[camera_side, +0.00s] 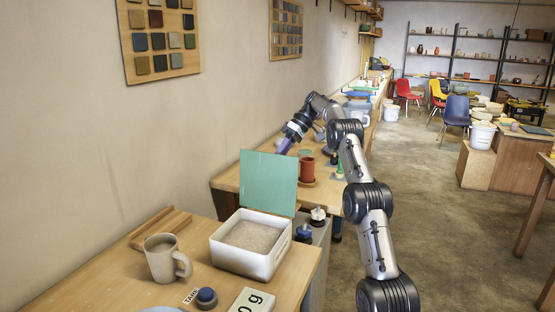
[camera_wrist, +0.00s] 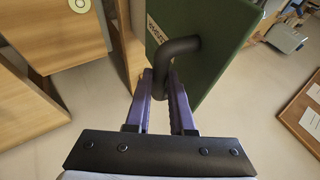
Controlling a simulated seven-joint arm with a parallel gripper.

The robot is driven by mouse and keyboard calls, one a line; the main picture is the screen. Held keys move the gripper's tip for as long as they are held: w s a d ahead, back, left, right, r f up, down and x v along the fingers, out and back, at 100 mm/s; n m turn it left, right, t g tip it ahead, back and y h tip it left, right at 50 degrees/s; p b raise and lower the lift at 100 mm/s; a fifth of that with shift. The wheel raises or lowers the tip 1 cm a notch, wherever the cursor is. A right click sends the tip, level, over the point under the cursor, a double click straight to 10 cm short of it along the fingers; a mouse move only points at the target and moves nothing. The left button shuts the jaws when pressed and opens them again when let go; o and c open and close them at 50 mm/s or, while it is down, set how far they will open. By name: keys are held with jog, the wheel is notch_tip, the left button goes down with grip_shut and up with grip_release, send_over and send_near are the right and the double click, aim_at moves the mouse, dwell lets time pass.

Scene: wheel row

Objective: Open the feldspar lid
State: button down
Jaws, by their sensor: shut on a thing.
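The feldspar lid (camera_side: 268,183) is a flat green panel that stands roughly upright at the far edge of a white bin (camera_side: 262,262). The bin is open at the top and holds pale, grainy material (camera_side: 252,236). In the wrist view the lid (camera_wrist: 218,32) is dark green, with a small white label (camera_wrist: 157,32) and a curved black handle (camera_wrist: 176,46). My gripper (camera_side: 282,149) is behind the lid's upper edge in the side view. Its purple fingers (camera_wrist: 166,82) are shut on the handle. The side view hides the handle behind the lid.

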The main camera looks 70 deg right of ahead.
jog(key=shift+a+f, duration=0.1)
jog(key=shift+f, duration=0.55)
jog(key=c, duration=0.8)
grip_release()
jog(key=shift+r, duration=0.1)
jog(key=shift+o, duration=0.2)
jog(key=shift+r, duration=0.15)
jog(key=shift+r, duration=0.1)
